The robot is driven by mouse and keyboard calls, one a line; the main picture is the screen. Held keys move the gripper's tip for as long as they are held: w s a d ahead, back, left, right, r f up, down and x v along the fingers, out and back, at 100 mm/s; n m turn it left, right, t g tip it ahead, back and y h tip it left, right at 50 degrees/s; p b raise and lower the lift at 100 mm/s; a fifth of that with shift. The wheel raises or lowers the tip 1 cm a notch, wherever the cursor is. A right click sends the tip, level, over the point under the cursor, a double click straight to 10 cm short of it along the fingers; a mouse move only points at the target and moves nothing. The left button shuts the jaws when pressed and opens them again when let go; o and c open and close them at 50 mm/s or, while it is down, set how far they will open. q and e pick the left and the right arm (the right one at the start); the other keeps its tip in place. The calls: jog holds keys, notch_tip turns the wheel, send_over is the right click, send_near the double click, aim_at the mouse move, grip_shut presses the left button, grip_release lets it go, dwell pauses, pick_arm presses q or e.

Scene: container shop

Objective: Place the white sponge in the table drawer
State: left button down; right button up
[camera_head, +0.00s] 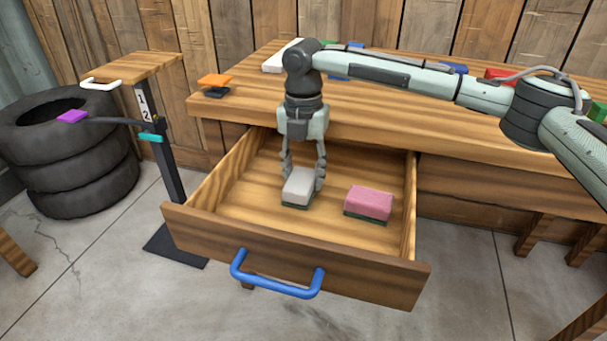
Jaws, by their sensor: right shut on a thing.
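The table drawer (290,258) is pulled out from the wooden table (370,105) and has a blue handle on its front. The white sponge (299,186), with a dark green underside, is inside the drawer, left of a pink sponge. My right gripper (302,180) points down into the drawer with its fingers on both sides of the white sponge, shut on it. I cannot tell whether the sponge touches the drawer floor. My left gripper is not in view.
The pink sponge (369,202) lies on the drawer floor to the right. An orange-topped item (215,81) is at the table's left end; several coloured items are farther back. A stand (150,66) and stacked tires (70,165) are at the left. The drawer's front left floor is clear.

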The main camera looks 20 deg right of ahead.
aim_at(303, 173)
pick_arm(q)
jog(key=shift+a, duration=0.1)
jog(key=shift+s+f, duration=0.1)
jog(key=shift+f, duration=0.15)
pick_arm(e)
jog(key=o, duration=1.1)
jog(key=shift+f, duration=0.1)
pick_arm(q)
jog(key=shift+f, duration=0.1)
pick_arm(e)
notch_tip(303, 173, up, 4)
jog(key=shift+r+p, duration=0.1)
jog(key=shift+p, duration=0.2)
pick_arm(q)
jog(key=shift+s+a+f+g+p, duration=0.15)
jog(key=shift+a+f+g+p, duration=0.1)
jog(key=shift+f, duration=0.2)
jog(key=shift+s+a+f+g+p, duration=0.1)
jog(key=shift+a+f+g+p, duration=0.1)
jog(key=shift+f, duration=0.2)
pick_arm(e)
notch_tip(303, 173, up, 8)
